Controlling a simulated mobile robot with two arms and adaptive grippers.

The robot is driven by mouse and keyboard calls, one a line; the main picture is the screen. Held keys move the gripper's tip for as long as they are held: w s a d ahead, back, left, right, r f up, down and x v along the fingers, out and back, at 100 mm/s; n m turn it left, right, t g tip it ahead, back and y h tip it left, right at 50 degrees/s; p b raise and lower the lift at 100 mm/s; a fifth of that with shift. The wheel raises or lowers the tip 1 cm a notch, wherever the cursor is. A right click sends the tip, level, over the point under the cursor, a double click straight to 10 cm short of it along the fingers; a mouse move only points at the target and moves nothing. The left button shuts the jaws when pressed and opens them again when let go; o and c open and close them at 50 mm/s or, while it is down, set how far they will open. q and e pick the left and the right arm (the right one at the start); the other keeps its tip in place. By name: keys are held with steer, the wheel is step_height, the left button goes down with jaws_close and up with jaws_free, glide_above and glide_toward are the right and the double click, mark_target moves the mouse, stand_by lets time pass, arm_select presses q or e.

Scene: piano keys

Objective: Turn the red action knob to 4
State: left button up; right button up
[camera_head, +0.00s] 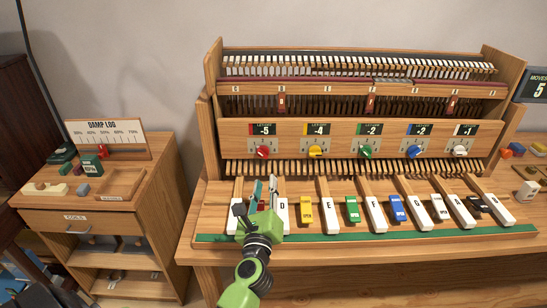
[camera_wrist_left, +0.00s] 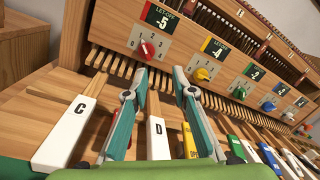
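The red knob (camera_head: 263,152) is on the wooden front panel, at the left end of a row of coloured knobs, under a display (camera_head: 264,130) reading -5. In the left wrist view the red knob (camera_wrist_left: 147,50) has small numbers around it; its exact setting is too small to tell. My left gripper (camera_head: 264,186) is over the keys, below and in front of the red knob, and not touching it. In the left wrist view its two fingers (camera_wrist_left: 160,72) are apart with nothing between them, pointing toward the panel. My right gripper is not in view.
Yellow (camera_head: 316,151), green (camera_head: 365,152), blue (camera_head: 414,151) and white (camera_head: 459,150) knobs continue the row to the right. White lettered keys, including D (camera_head: 282,216), lie below, with coloured blocks among them. A wooden cabinet (camera_head: 110,220) stands at the left.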

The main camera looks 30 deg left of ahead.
mark_target(262, 155)
arm_select(q)
steer(key=n, duration=0.2)
steer(key=a+n+g, duration=0.1)
steer(key=shift+a+f+n+y, duration=0.2)
steer(key=shift+f+n+y, duration=0.1)
steer(key=shift+f+n, duration=0.1)
steer(key=shift+w+a, duration=0.2)
steer(key=shift+w, duration=0.1)
steer(key=x, duration=0.4)
steer(key=p+x, duration=0.1)
steer(key=x, duration=0.8)
steer(key=shift+a+f+p, duration=0.15)
steer(key=shift+f+p, duration=0.1)
steer(key=shift+p, duration=0.05)
jaws_close()
